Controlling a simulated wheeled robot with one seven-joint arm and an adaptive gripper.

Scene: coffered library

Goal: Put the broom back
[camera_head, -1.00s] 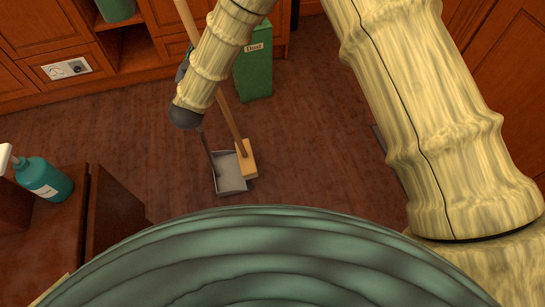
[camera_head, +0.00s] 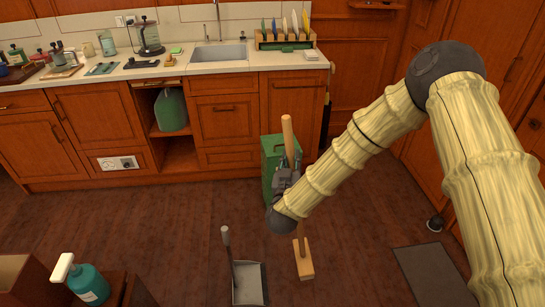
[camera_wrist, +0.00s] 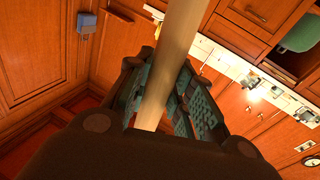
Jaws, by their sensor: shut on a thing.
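The broom has a light wooden handle (camera_head: 288,132) and a pale wooden block head (camera_head: 303,262). It stands nearly upright, head down, right of the dustpan. I cannot tell whether the head touches the floor. My gripper (camera_head: 287,172) is shut on the handle's upper part, in front of the green bin. In the wrist view the handle (camera_wrist: 172,55) runs between the fingers (camera_wrist: 172,95); the broom head is hidden there.
A grey dustpan (camera_head: 249,284) with an upright handle is on the floor. The green bin (camera_head: 270,158) stands against the counter cabinets. A grey mat (camera_head: 433,275) lies at right. A blue-grey fixture (camera_wrist: 86,22) is on a wood panel. Floor between mat and broom is clear.

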